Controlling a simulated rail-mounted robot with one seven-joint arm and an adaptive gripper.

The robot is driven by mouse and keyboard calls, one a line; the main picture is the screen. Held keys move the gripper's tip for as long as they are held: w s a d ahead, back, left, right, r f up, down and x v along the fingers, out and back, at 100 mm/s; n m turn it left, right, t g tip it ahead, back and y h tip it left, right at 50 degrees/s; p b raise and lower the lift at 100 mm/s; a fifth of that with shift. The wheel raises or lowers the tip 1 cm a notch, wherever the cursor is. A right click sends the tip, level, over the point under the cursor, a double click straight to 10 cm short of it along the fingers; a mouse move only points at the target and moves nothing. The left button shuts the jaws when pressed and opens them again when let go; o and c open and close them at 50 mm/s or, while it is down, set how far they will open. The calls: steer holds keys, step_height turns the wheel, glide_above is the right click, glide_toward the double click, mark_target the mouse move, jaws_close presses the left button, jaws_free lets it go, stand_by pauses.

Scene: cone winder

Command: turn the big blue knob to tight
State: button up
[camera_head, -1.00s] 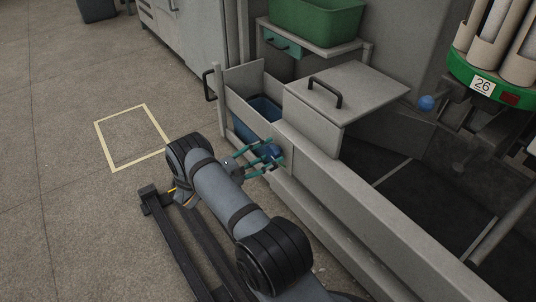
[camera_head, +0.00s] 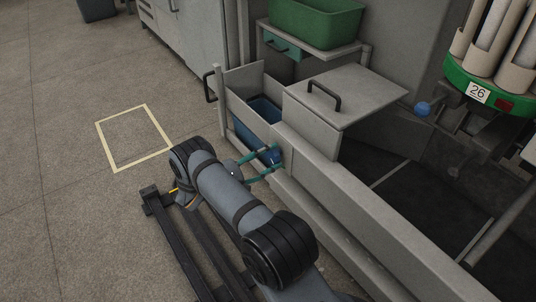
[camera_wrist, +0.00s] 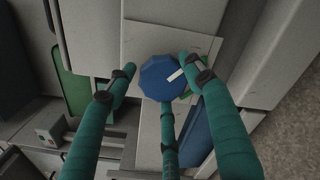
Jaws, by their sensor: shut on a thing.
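The big blue knob (camera_wrist: 160,78) is many-sided and carries a white pointer line, which lies on its right side, slanting up to the right. It sits on a pale plate (camera_wrist: 140,38) on the machine's front. In the head view the knob (camera_head: 276,156) is small and partly covered by my fingers. My gripper (camera_wrist: 158,84) has three teal fingers shut around the knob, with tips at its left, right and lower sides. A bit of green marking shows beside the right finger, mostly hidden. I cannot read any label on the plate.
An open bin with a blue container (camera_head: 262,112) lies just behind the knob. A lidded box with a black handle (camera_head: 322,92) stands to its right. A green tub (camera_head: 318,22) is at the back. The floor at left is clear, with a yellow-outlined square (camera_head: 134,137).

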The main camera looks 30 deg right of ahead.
steer(key=m, duration=0.3)
steer(key=s+m+p, duration=0.1)
steer(key=m, duration=0.2)
steer(key=shift+d+f+m, duration=0.1)
steer(key=shift+d+m, duration=0.1)
steer(key=shift+m, duration=0.1)
steer(key=m, duration=0.5)
steer(key=shift+f+m+p, duration=0.2)
steer(key=shift+m+p, duration=0.1)
steer(key=o, duration=1)
steer(key=shift+o, duration=0.4)
steer(key=shift+w+a, duration=0.15)
